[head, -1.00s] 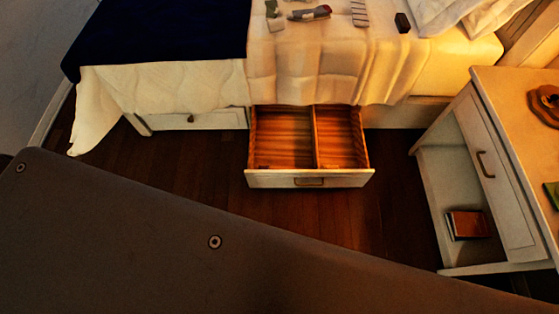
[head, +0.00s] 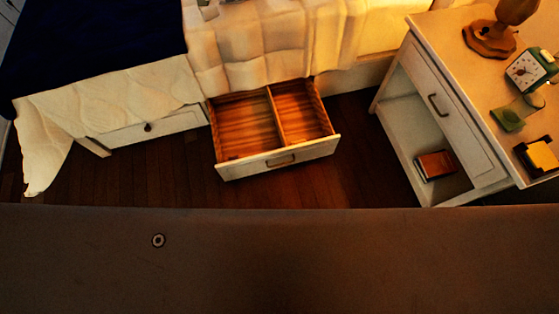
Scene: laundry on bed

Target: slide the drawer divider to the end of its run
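The open drawer (head: 230,168) juts out from under the bed in the head view, with a wooden inside and a pale front with a handle. The drawer divider (head: 275,118) is a thin wooden wall running front to back. It stands a little right of the drawer's middle, with a wider compartment on its left and a narrower one on its right. Both compartments look empty. Neither of my grippers is in view.
A shut drawer (head: 150,128) is left of the open one under the bed. A pale nightstand (head: 440,100) stands at the right, with a book (head: 436,165) on its shelf and a clock (head: 529,70) on top. Dark floor (head: 345,180) is clear around the open drawer.

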